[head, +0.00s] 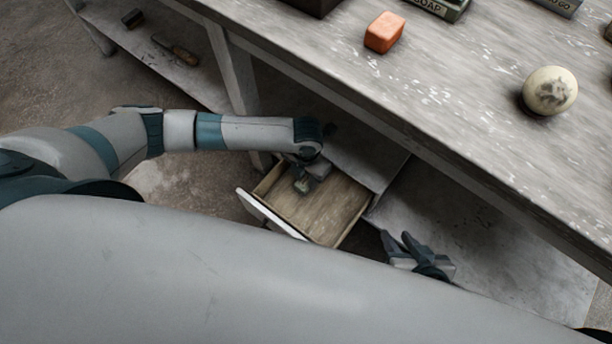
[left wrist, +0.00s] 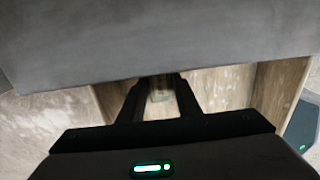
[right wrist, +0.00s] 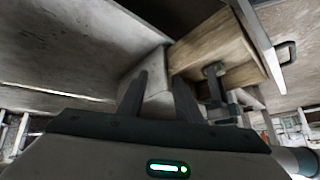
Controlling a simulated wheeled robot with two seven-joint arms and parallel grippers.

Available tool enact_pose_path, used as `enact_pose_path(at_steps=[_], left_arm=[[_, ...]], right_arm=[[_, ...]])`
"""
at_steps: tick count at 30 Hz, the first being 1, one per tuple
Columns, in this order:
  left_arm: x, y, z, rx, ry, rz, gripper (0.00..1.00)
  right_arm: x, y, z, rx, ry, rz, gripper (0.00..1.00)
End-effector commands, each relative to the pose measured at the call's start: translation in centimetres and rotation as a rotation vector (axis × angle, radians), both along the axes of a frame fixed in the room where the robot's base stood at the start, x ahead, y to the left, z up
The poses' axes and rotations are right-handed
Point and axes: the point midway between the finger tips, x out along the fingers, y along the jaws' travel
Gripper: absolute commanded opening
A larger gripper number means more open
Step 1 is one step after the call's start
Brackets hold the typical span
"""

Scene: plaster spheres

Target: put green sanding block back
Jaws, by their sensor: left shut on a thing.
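My left gripper (head: 304,182) reaches over the pulled-out drawer (head: 333,212), its fingers pointing down into it. It is shut on a small grey-green block, the sanding block (head: 301,187), which also shows between the fingers in the left wrist view (left wrist: 160,96). I cannot tell whether the block touches the drawer floor. The drawer's visible floor is otherwise bare. My right gripper (head: 397,236) is open and empty, right of the drawer and below the tabletop.
On the worn table (head: 465,85) lie an orange block (head: 384,32), a mottled plaster ball (head: 550,91) and a soap box (head: 440,8). The table edge overhangs the drawer. A brush-like tool (head: 178,51) lies on a lower shelf at upper left. The shelf right of the drawer is clear.

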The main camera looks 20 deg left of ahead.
Motion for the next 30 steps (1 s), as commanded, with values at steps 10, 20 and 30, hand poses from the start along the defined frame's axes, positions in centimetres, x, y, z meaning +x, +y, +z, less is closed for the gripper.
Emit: enact_pose_path(at_steps=[10, 20, 30], left_arm=[[0.0, 0.0, -0.4, 0.0, -0.001, -0.001, 0.35], [0.0, 0.0, -0.4, 0.0, -0.001, 0.0, 0.49], [0.0, 0.0, -0.7, -0.001, -0.001, 0.0, 0.49]], right_arm=[[0.3, 0.1, 0.0, 0.004, -0.011, -0.002, 0.31], [0.3, 0.1, 0.0, 0.005, -0.011, -0.001, 0.31], [1.0, 1.4, 0.4, 0.049, -0.083, 0.004, 0.31]])
